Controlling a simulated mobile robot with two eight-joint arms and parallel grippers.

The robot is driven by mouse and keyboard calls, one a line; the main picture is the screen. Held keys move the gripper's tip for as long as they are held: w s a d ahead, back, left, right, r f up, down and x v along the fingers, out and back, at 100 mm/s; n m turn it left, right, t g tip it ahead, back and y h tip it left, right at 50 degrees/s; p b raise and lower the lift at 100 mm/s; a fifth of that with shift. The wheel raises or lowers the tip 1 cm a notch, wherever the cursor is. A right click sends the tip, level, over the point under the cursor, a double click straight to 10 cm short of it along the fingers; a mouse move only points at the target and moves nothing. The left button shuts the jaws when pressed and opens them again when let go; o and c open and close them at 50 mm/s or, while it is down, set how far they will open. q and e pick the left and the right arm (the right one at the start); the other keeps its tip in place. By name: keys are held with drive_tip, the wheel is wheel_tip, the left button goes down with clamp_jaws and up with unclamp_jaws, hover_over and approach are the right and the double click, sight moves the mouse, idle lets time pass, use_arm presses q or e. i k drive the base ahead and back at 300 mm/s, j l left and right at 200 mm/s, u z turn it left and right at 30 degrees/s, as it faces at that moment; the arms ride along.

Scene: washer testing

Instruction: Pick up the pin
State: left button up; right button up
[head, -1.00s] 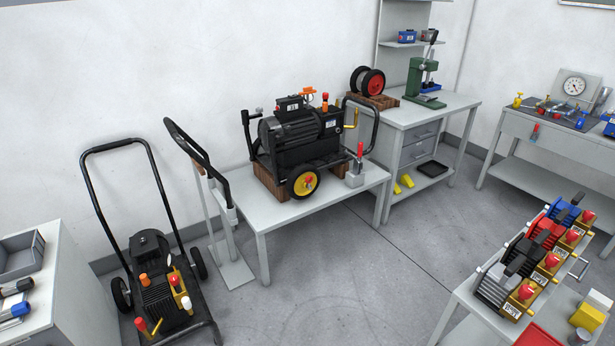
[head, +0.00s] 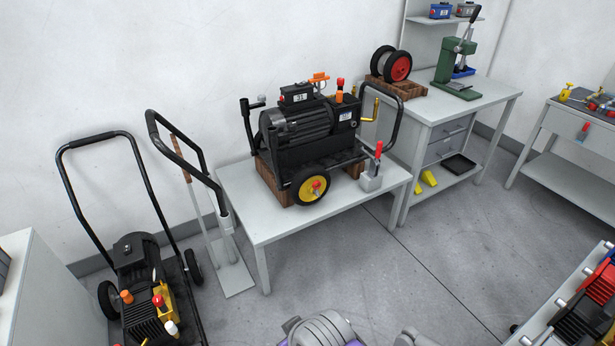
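I cannot tell for sure which small part is the pin. A small red-tipped piece (head: 317,186) sits at the hub of the yellow wheel (head: 302,192) of the black pressure washer (head: 300,125). A red-handled piece (head: 378,152) stands upright in a grey block (head: 370,182) on the table, right of that wheel. The washer rests on wooden blocks on the light grey table (head: 262,226). Neither gripper is in view. Rounded grey and purple parts at the bottom edge look like my own arm links.
A second washer (head: 148,300) with a tall black handle stands at the lower left. A workbench (head: 490,98) with a green press (head: 458,68) and a wheel with red hub (head: 398,67) is at the back right. A table of coloured units (head: 585,320) is at lower right. Floor before the table is clear.

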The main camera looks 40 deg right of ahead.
sight(318, 186)
drive_tip(key=i+l+u, duration=0.1)
drive_tip(key=l, duration=0.25)
drive_tip(key=i+l+u, duration=0.1)
drive_tip(key=i+l, duration=0.2)
drive_tip(key=i+l+u, duration=0.1)
drive_tip(key=l, duration=0.3)
drive_tip(key=i+l+u, duration=0.1)
drive_tip(key=l, duration=0.25)
drive_tip(key=i+l+u, duration=0.1)
drive_tip(key=l, duration=0.6)
drive_tip(key=l+u, duration=0.25)
drive_tip(key=l, duration=1.35)
drive_tip(key=i, duration=0.1)
